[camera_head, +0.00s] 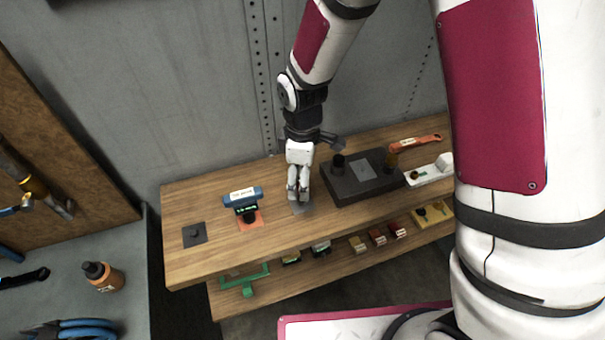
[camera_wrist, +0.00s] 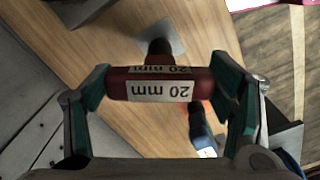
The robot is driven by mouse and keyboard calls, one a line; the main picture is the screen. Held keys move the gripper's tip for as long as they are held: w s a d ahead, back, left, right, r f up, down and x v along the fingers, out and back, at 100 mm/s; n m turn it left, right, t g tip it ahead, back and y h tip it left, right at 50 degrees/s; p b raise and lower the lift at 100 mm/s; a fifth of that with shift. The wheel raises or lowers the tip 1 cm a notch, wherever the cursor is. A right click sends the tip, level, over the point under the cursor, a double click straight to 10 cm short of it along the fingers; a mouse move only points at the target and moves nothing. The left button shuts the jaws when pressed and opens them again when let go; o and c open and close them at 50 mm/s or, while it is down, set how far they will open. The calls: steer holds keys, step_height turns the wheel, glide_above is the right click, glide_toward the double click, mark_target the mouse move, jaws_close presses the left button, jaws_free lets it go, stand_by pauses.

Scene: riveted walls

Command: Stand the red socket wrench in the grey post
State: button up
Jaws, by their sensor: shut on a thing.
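My gripper (camera_head: 298,196) is over the wooden bench, pointing down. In the wrist view its fingers (camera_wrist: 162,88) are shut on the two ends of the red socket wrench's bar (camera_wrist: 120,88), labelled "20 mm". The wrench's dark shaft (camera_wrist: 158,47) extends over a grey plate (camera_wrist: 177,24). This plate also shows beneath my gripper in the head view (camera_head: 303,209). The grey post on it is hidden or merged with the dark shaft; I cannot tell whether the wrench is in it or above it.
A blue wrench (camera_head: 243,196) stands at an orange plate (camera_head: 258,222), left of my gripper. A dark plate with a short post (camera_head: 194,234) is farther left. A dark block (camera_head: 345,188) stands close on the right. An orange-handled tool (camera_head: 415,141) lies behind it.

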steer(key=shift+f+b, duration=0.3)
steer(key=shift+f, duration=0.7)
steer(key=shift+f, duration=0.1)
steer(key=o, duration=2)
step_height(320, 180, up, 12)
steer(key=s+d+r+m+t, duration=0.1)
steer(key=s+d+r+m, duration=0.3)
steer(key=r, duration=0.3)
steer(key=s+d+r+m+t, duration=0.1)
steer(key=d+r+m+t, duration=0.15)
steer(key=d+r, duration=0.35)
steer(key=s+d+r+m, duration=0.1)
steer(key=s+d+m, duration=0.1)
steer(key=s+m, duration=0.1)
steer(key=s+d+r+m+t, duration=0.1)
steer(key=s+d+r+m, duration=0.1)
steer(key=s, duration=0.2)
steer(key=s+d+r+m+t+b, duration=0.1)
steer(key=s+d+r+m, duration=0.1)
steer(key=s+m, duration=0.1)
steer(key=shift+s+r+m, duration=0.1)
steer(key=shift+s+m, duration=0.25)
steer(key=shift+s, duration=0.05)
